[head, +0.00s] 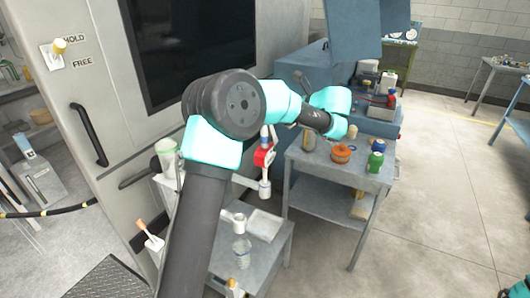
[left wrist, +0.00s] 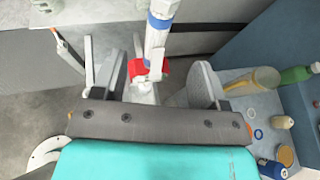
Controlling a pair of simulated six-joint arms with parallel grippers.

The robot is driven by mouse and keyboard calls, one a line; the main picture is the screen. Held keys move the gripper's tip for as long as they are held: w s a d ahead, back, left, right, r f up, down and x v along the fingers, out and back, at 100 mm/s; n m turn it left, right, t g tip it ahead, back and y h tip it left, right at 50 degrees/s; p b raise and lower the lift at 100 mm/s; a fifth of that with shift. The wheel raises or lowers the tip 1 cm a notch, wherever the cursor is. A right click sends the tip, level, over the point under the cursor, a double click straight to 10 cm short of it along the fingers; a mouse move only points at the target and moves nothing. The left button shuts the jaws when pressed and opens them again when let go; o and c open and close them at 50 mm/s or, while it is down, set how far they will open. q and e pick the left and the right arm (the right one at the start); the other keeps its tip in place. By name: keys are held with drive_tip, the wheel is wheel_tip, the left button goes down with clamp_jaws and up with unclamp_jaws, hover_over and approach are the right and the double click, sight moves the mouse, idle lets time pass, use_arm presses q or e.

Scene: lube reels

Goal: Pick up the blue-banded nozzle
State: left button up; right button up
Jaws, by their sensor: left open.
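The blue-banded nozzle (head: 265,187) hangs upright beside the metal cabinet in the head view, white with a red part in its middle and a blue band above. In the left wrist view the white nozzle (left wrist: 158,38), with its blue band and red part, shows between the spread fingers of my left gripper (left wrist: 160,82). The fingers are apart; I see no clear contact, and the depth gap is hard to judge. In the head view my left arm crosses the middle and the fingers cannot be made out.
A grey side table (head: 326,168) holds an orange container (head: 342,153) and a green bottle (head: 375,162). A lower table carries a clear bottle (head: 241,252). A HOLD/FREE switch (head: 58,48) is on the cabinet. Floor at right is clear.

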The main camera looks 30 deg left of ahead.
use_arm(q)
drive_tip(key=x, duration=0.7)
drive_tip(key=x, duration=0.5)
drive_tip(key=shift+f, duration=0.15)
drive_tip(key=shift+c, duration=0.3)
clamp_jaws()
idle(0.6)
